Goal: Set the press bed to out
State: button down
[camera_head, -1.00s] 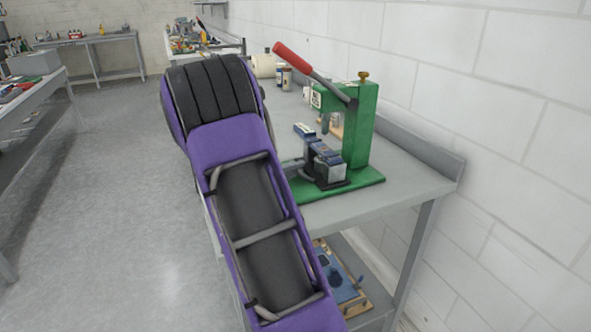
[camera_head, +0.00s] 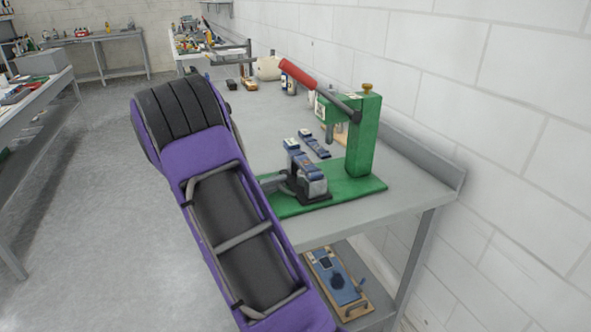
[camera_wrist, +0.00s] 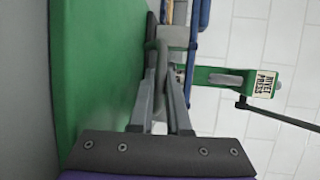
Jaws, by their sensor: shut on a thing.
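The green rivet press (camera_head: 362,140) stands on the grey bench, and its label arm also shows in the wrist view (camera_wrist: 232,76). The press bed (camera_head: 312,183), a grey and blue block on a dark base, sits on the green base plate, to the left of and in front of the upright. My gripper (camera_head: 284,183) reaches it from the left, partly hidden by my purple arm. In the wrist view my gripper's fingers (camera_wrist: 162,62) are closed together at a grey part of the bed (camera_wrist: 172,36). The exact grip contact is hard to see.
The red press lever (camera_head: 298,74) is raised toward the upper left. Blue-topped pieces (camera_head: 314,146) lie behind the bed. Bottles (camera_head: 287,82) stand farther back by the wall. A blue fixture (camera_head: 338,280) lies on the lower shelf.

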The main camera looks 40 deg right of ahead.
jog(key=a, duration=0.2)
jog(key=w+a+p, duration=0.1)
jog(key=a, duration=0.1)
jog(key=a+p, duration=0.1)
jog(key=a, duration=0.1)
jog(key=shift+w+r, duration=0.2)
jog(key=shift+w, duration=0.05)
jog(key=shift+w+a+f, duration=0.1)
jog(key=shift+a+f, duration=0.1)
jog(key=shift+a, duration=0.1)
jog(key=c, duration=1.2)
grip_release()
jog(key=shift+a, duration=0.15)
jog(key=shift+o, duration=0.2)
jog(key=p+v, duration=0.1)
jog(key=v, duration=1.6)
jog(key=shift+a+r, duration=0.15)
